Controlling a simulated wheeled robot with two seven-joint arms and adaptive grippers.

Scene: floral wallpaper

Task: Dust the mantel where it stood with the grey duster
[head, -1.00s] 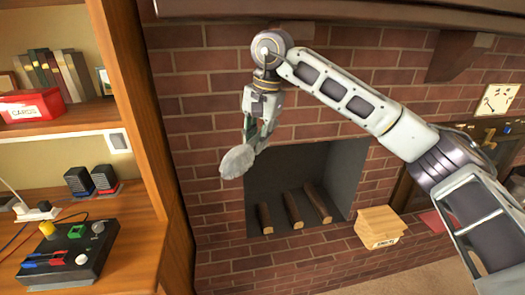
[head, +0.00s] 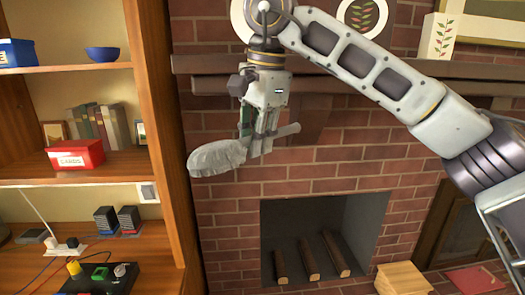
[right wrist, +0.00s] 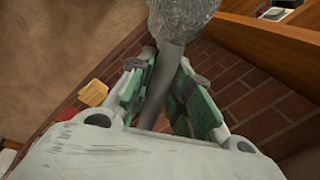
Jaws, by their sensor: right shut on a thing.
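My right gripper (head: 257,146) is shut on the handle of the grey duster (head: 217,158), in front of the brick wall and below the dark wooden mantel (head: 206,64). The duster's fluffy head points left and slightly down; the handle end sticks out to the right of the fingers. In the right wrist view the handle runs between the green finger pads (right wrist: 155,90), with the grey head (right wrist: 180,18) at the top. My right arm hides part of the mantel. My left gripper is not in view.
A leaf-patterned plate (head: 366,16) and a white leaf-patterned vase (head: 440,36) stand on the mantel; another plate is partly behind my arm. A wooden bookcase (head: 160,120) rises at the left. The fireplace (head: 345,215) with logs is below.

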